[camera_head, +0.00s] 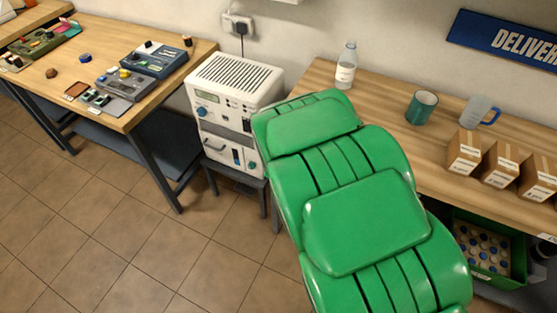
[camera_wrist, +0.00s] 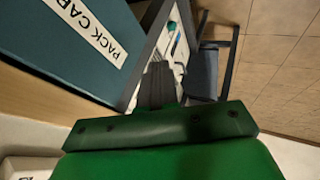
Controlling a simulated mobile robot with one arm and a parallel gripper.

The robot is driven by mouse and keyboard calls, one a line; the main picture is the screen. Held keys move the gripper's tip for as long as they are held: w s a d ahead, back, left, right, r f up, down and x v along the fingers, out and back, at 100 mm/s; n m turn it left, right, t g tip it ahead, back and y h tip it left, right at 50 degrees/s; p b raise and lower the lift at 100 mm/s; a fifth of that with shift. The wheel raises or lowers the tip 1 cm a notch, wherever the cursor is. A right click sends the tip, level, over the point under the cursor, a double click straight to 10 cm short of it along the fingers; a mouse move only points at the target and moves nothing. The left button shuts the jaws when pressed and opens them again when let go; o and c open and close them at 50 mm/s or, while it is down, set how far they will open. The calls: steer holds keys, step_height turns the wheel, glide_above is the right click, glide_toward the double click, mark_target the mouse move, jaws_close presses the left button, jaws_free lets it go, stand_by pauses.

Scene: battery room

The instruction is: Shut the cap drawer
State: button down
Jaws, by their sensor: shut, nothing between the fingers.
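I cannot pick out the cap drawer with certainty in either view. In the wrist view, a teal cabinet face (camera_wrist: 65,40) with a partly cut-off white label reading "PACK CAB" fills the upper left. A wooden edge (camera_wrist: 50,92) runs along it. My gripper (camera_wrist: 158,70) points away from the camera to the right of the cabinet, its dark fingers together and empty. Beyond the fingers are a grey edge and a white surface with small blue and teal parts. Contact with any of these is unclear. In the head view my green arm hides the gripper and the area behind it.
A white instrument (camera_head: 232,85) with a dark handle stands on a low stand left of my arm. The right bench (camera_head: 390,128) carries a bottle (camera_head: 346,66), mugs and small boxes. A green crate (camera_head: 508,281) sits underneath. Tiled floor (camera_head: 130,220) is clear at left.

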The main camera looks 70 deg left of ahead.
steer(key=v, duration=0.9)
steer(key=shift+r, duration=0.2)
steer(key=shift+d, duration=0.15)
